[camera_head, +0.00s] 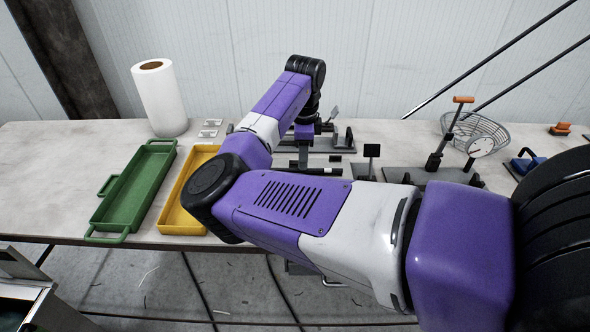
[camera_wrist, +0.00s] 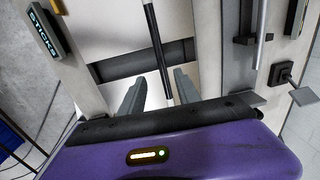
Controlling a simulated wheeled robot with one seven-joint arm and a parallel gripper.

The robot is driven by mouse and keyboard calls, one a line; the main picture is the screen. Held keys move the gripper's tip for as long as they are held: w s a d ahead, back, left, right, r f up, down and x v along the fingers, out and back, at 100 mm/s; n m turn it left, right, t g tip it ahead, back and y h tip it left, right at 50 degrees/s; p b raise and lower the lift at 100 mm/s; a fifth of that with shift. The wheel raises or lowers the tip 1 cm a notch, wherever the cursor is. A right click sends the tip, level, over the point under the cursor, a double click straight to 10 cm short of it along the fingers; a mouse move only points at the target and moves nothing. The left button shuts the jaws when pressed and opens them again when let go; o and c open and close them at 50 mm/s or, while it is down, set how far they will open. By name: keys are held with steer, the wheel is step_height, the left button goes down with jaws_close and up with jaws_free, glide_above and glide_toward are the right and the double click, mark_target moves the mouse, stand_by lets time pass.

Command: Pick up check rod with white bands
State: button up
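The check rod (camera_wrist: 157,45) is a thin dark rod with light bands, seen in the wrist view running from the top edge down between my fingers. My gripper (camera_wrist: 159,79) is open, with one grey finger on each side of the rod. I cannot tell whether either finger touches it. The rod's lower end is hidden behind the purple gripper body. In the head view my gripper (camera_head: 305,152) is low over the middle of the table, and I cannot make out the rod clearly there.
A green tray (camera_head: 104,208), a yellow tray (camera_head: 167,222) and a paper roll (camera_head: 160,98) stand left on the table (camera_head: 50,155). A dark labelled block (camera_wrist: 43,32) shows in the wrist view.

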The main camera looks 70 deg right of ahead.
mark_target(296, 170)
steer(key=shift+w+d+f+p, duration=0.2)
steer(key=shift+f+p, duration=0.1)
steer(key=shift+f, duration=0.8)
steer(key=shift+w+d+f+p, duration=0.15)
steer(key=shift+f+p, duration=0.1)
steer(key=shift+f, duration=0.8)
steer(key=shift+s, duration=0.1)
jaws_close()
